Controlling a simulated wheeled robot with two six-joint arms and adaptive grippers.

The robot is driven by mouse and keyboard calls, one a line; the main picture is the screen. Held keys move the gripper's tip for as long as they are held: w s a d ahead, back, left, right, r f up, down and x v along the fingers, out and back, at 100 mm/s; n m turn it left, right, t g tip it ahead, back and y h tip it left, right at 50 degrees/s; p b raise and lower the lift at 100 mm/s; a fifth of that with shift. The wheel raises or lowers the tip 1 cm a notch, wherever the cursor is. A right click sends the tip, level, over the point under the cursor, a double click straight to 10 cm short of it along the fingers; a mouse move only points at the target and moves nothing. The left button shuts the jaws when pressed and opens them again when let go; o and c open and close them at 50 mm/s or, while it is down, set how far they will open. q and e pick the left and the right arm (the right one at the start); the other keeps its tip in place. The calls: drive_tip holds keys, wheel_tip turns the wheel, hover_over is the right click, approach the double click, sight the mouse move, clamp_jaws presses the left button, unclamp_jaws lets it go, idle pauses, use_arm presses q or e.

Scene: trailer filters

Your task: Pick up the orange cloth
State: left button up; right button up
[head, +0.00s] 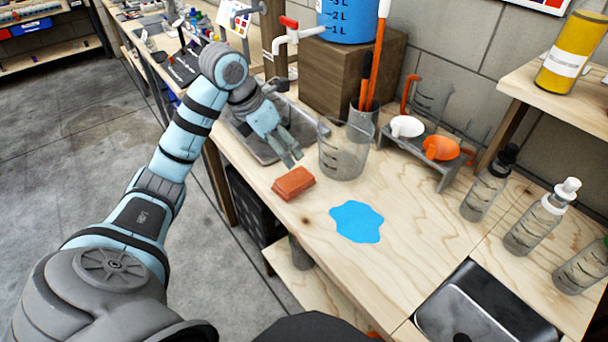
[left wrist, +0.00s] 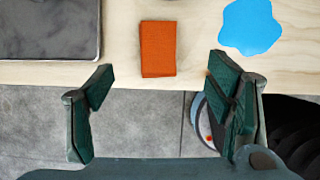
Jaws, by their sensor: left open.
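The orange cloth (head: 293,184) is a folded rectangular block lying on the wooden worktop near its front edge, left of the blue patch. It also shows in the left wrist view (left wrist: 158,49), ahead of and between the two fingers. My left gripper (head: 292,159) is above the worktop, just behind the cloth in the head view. In the left wrist view the left gripper (left wrist: 165,88) is open and empty, its fingers wide apart. Nothing touches the cloth. My right gripper is not in view.
A flat blue patch (head: 357,221) lies right of the cloth. A clear beaker (head: 342,150) stands behind it, beside a grey sink (head: 262,137). A rack (head: 415,148) holds white and orange scoops. Bottles (head: 487,187) stand right; a black tray (head: 482,312) sits at front right.

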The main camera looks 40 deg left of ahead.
use_arm(q)
drive_tip(key=b, duration=0.3)
approach(295, 178)
drive_tip(key=shift+w+d+f, duration=0.1)
drive_tip(key=shift+d+f, duration=0.15)
drive_tip(key=shift+f, duration=0.5)
drive_tip(key=x, duration=0.2)
drive_tip(key=b+x, duration=0.1)
drive_tip(key=x, duration=0.4)
drive_tip(key=shift+w+a+b, duration=0.2)
drive_tip(key=shift+a+b, duration=0.05)
drive_tip(key=shift+b, duration=0.15)
drive_tip(key=shift+w+f, duration=0.2)
drive_tip(key=shift+f, duration=0.05)
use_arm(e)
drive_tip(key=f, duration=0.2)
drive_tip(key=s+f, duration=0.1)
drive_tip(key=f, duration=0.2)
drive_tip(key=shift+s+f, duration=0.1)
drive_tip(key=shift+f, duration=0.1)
use_arm(q)
drive_tip(key=shift+f, duration=0.25)
drive_tip(key=shift+c, duration=0.2)
drive_tip(key=c, duration=1.2)
drive_tip(key=shift+r, duration=0.1)
